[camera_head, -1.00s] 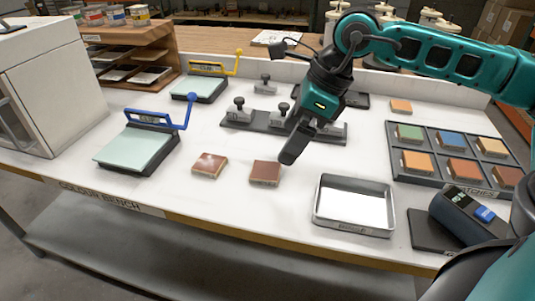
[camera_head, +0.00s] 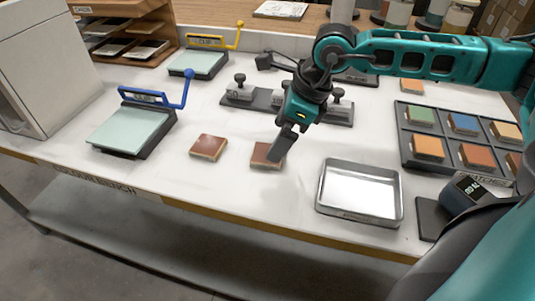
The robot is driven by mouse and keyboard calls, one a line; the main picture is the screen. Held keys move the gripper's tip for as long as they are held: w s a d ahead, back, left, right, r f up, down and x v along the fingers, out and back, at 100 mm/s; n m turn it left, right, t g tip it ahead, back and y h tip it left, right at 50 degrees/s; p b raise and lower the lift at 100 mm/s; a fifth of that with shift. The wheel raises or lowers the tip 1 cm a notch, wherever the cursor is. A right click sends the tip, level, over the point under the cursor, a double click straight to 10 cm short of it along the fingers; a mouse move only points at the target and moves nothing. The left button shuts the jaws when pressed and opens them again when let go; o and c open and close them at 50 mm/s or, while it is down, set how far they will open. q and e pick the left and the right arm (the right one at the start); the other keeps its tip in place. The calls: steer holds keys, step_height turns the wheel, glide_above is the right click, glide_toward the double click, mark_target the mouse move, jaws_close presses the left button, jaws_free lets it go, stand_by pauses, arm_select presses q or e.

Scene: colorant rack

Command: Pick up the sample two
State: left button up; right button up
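Two reddish-brown square samples lie flat on the white bench. One sample (camera_head: 208,146) is on the left, and the other sample (camera_head: 260,158) is to its right. No number is readable on either, so I cannot tell which is sample two. My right gripper (camera_head: 277,154) points down at the right sample and covers part of its right side. I cannot tell whether it touches the sample. Its fingers overlap from this angle, so their opening does not show. My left gripper is not in view.
A metal tray (camera_head: 361,213) stands right of the samples. A dark rack of coloured patches (camera_head: 407,153) and a dark handheld device are further right. A black holder with grey knobs (camera_head: 336,113) is behind my gripper. A blue-handled plate (camera_head: 128,132) stands left.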

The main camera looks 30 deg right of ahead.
steer(key=x, duration=0.4)
steer(key=shift+s+a+f, duration=0.15)
steer(key=shift+c, duration=0.3)
steer(key=c, duration=1.1)
